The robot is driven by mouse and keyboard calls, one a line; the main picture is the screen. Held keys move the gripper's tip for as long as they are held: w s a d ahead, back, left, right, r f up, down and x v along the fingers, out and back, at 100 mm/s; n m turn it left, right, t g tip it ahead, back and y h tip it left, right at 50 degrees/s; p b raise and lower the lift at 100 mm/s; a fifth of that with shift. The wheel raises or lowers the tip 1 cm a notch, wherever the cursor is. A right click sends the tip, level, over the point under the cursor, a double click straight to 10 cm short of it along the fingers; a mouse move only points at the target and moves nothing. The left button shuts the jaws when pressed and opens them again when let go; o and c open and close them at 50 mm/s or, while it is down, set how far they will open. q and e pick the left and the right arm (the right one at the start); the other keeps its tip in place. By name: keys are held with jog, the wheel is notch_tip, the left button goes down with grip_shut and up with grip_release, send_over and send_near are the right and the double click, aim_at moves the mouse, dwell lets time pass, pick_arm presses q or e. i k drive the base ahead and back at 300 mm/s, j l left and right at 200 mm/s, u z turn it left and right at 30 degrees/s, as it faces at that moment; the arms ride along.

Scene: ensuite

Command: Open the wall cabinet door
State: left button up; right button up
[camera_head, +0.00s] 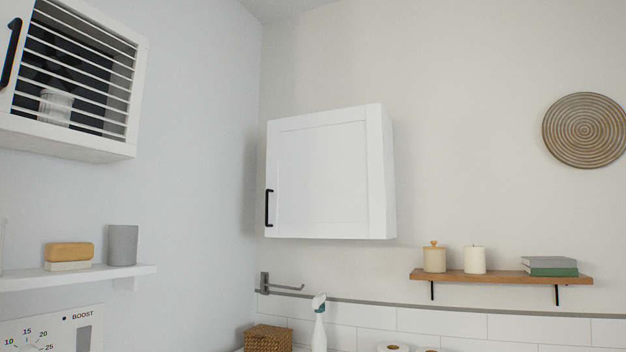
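A white wall cabinet (380,170) hangs on the back wall, a little right of the room corner. Its white panelled door (322,178) is shut. A black bar handle (269,208) sits upright at the door's lower left edge. Neither of my grippers shows in the head view.
A second white cabinet with a slatted front (75,80) and black handle hangs at upper left. Below it, a white shelf (100,272) holds a soap block and grey cup. A grey rail (285,287), spray bottle (319,325) and wicker basket (268,338) are below. A wooden shelf (510,279) is right.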

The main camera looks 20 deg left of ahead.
aim_at(326, 171)
jog(key=u, duration=0.55)
jog(key=i+u, duration=0.15)
jog(key=u, duration=0.3)
jog(key=i+u, duration=0.15)
jog(key=u, duration=0.3)
jog(key=i+u, duration=0.1)
jog(key=u, duration=0.35)
